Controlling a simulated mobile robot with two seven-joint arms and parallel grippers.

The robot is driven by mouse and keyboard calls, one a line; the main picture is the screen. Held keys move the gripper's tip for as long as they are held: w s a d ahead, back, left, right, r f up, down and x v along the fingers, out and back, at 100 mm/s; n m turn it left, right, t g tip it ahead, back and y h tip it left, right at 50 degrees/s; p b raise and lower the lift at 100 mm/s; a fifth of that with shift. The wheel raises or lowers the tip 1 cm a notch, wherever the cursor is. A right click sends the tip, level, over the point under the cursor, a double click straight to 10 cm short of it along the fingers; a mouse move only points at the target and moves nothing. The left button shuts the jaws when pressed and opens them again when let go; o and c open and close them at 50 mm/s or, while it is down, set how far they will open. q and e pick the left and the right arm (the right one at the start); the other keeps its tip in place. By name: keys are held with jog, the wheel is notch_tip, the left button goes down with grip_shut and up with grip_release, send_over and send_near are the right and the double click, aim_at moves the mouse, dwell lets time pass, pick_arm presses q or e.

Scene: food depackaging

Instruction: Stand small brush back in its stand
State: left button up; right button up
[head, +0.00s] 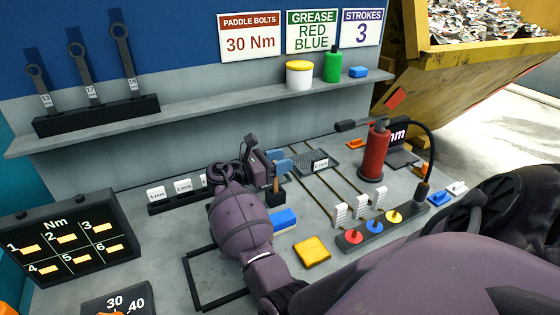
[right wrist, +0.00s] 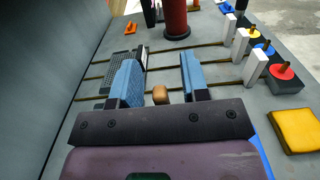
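My right gripper (head: 279,165) is over the middle of the bench, in front of the back wall. Its two blue fingers are spread apart in the right wrist view (right wrist: 160,76). The brown end of the small brush (right wrist: 160,95) shows between the fingers, with a gap on each side. In the head view the brown brush handle (head: 276,184) rises upright just below the fingers, at a small black stand (head: 275,199). The arm hides part of this area, and the bristles are not visible. My left gripper is out of view.
A blue block (head: 284,220) and a yellow pad (head: 312,250) lie in front of the stand. White-labelled sockets (head: 156,193) sit at left. A dark grid plate (head: 318,161), rods, a red cylinder (head: 374,152) and a row of coloured knobs (head: 375,227) are at right.

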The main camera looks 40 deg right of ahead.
jog(key=shift+r, duration=0.15)
notch_tip(320, 180, up, 20)
dwell(0.7)
jog(key=shift+s+f, duration=0.1)
jog(key=shift+f, duration=0.1)
dwell(0.3)
